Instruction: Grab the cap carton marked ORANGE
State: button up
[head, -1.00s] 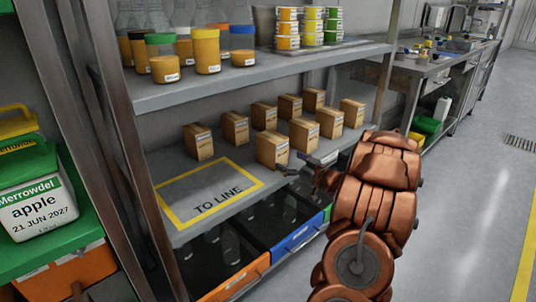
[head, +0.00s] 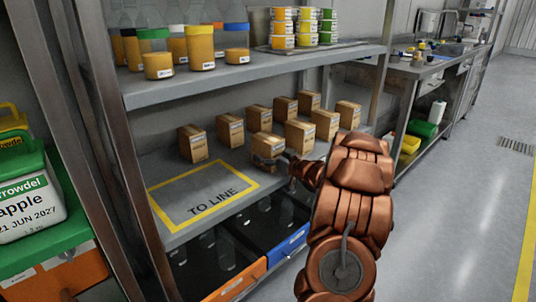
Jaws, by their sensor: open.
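Several small brown cap cartons stand in two rows on the middle shelf (head: 150,166). Their labels are too small to read, so I cannot tell which one is marked ORANGE. My gripper (head: 270,161) is open at the lower front of the nearest front-row carton (head: 267,143). The fingers partly cover that carton's lower part, and I cannot tell if they touch it. The carton stands upright on the shelf. Other cartons include the back row's left one (head: 193,144) and the front-row neighbour (head: 299,135).
A yellow-framed TO LINE area (head: 212,203) on the shelf is empty. Jars (head: 200,48) and stacked tubs (head: 282,28) stand on the shelf above. An orange bin (head: 235,287) and a blue bin (head: 290,245) are below. Neighbouring cartons stand close by.

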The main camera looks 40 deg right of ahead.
jog(key=c, duration=1.3)
jog(key=shift+r+p, duration=0.2)
jog(key=shift+p, duration=0.2)
